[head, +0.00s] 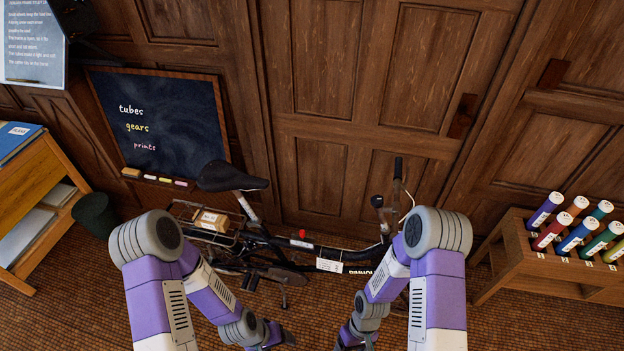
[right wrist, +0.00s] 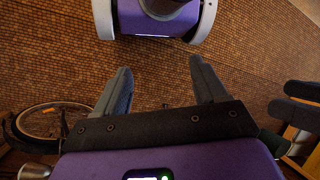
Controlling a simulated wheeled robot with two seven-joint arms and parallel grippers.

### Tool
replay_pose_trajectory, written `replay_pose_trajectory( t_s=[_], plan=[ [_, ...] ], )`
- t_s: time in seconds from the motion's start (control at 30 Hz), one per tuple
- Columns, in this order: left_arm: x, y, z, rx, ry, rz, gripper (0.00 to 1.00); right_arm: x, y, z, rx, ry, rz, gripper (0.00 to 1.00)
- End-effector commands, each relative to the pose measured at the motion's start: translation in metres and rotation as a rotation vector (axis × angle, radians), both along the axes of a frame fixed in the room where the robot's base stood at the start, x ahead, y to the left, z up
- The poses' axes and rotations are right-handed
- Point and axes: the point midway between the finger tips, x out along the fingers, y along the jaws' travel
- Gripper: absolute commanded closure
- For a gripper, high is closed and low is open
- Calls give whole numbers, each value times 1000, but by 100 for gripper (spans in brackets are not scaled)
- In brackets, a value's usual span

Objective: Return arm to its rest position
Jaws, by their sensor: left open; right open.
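My two purple and grey arms come in at the bottom of the head view and bend inward over the floor. My left gripper (head: 286,338) is low near the bottom middle, in front of the bicycle, with its jaws open and nothing seen in them. My right gripper (right wrist: 160,68) is open in the right wrist view, with two dark fingers spread apart and only brown floor between them. In the head view its end is partly cut off at the bottom edge, and my right arm covers part of the bicycle.
A black bicycle (head: 330,254) with a small carton (head: 212,220) on its rack stands before the wood panelling. A chalkboard (head: 160,122) and dark bin (head: 95,214) are at left, by a wooden shelf (head: 48,215). A rack (head: 548,262) of coloured tubes stands right.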

Motion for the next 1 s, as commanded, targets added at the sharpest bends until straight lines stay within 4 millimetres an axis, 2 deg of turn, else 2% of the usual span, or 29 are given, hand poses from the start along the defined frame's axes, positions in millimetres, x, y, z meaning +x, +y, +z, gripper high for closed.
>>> replay_pose_trajectory(
  t_s=[0.13,0.3,0.4,0.6,0.8,1.0],
  plan=[
    [0,0,0,0,0,0,28,8,12,8,49,-130,-294,28],
    [0,0,0,0,0,0,28,21,8,23,54,-265,-585,28],
    [0,0,-36,0,0,0,28,23,9,-15,54,-263,-563,28],
    [0,0,-80,0,0,0,28,23,9,-59,54,-264,-560,28],
    [0,0,-100,0,0,0,28,23,9,-80,54,-264,-558,28],
    [0,0,-100,0,0,0,28,23,9,-80,54,-264,-557,28]
  ],
)
